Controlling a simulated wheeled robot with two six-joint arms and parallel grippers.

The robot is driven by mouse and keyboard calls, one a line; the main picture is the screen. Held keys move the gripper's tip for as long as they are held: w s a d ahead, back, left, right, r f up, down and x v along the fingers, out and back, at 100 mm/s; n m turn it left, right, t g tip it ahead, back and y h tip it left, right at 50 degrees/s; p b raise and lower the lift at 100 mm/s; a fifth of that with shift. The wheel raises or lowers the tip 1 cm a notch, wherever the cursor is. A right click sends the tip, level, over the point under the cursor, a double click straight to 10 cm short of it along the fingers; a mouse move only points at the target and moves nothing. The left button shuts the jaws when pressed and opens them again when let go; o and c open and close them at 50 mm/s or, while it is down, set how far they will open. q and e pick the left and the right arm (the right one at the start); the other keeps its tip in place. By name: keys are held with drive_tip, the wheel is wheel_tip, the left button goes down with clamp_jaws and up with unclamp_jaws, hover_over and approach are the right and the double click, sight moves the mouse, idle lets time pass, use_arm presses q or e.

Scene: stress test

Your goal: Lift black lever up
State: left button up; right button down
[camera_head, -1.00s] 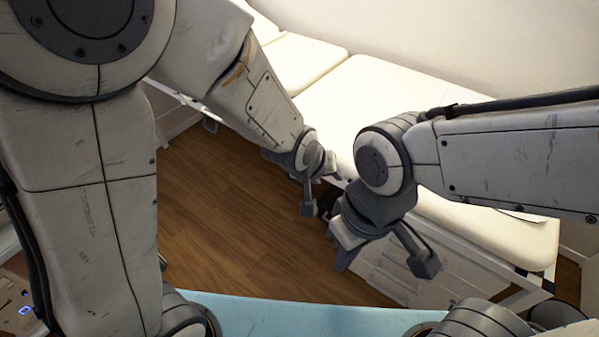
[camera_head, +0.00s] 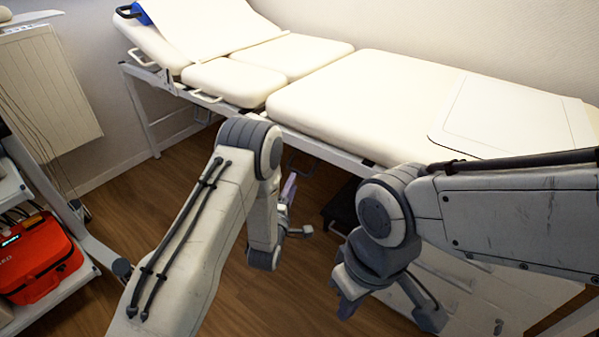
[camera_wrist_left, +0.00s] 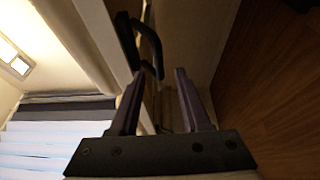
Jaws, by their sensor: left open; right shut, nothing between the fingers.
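The black lever (camera_wrist_left: 153,45) is a dark loop-shaped handle in the left wrist view, beside the pale bed rail. In the head view a thin dark loop, seemingly the same lever (camera_head: 314,169), hangs below the bed's near edge. My left gripper (camera_wrist_left: 155,80) is open, and the lever's lower end shows near and between its fingertips. I cannot tell whether they touch. In the head view the left gripper (camera_head: 289,188) is partly hidden behind its own arm.
The cream examination bed (camera_head: 360,100) spans the back. A dark box (camera_head: 342,205) is under its edge. A cart with a red case (camera_head: 40,260) stands at the left. A radiator (camera_head: 50,90) is on the wall. The wooden floor (camera_head: 160,200) left of my left arm is clear.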

use_arm(q)
drive_tip(key=w+d+b, duration=0.1)
drive_tip(key=w+b, duration=0.1)
drive_tip(key=w, duration=0.7)
drive_tip(key=shift+w+d+r, duration=0.2)
drive_tip(key=shift+d, duration=0.1)
clamp_jaws()
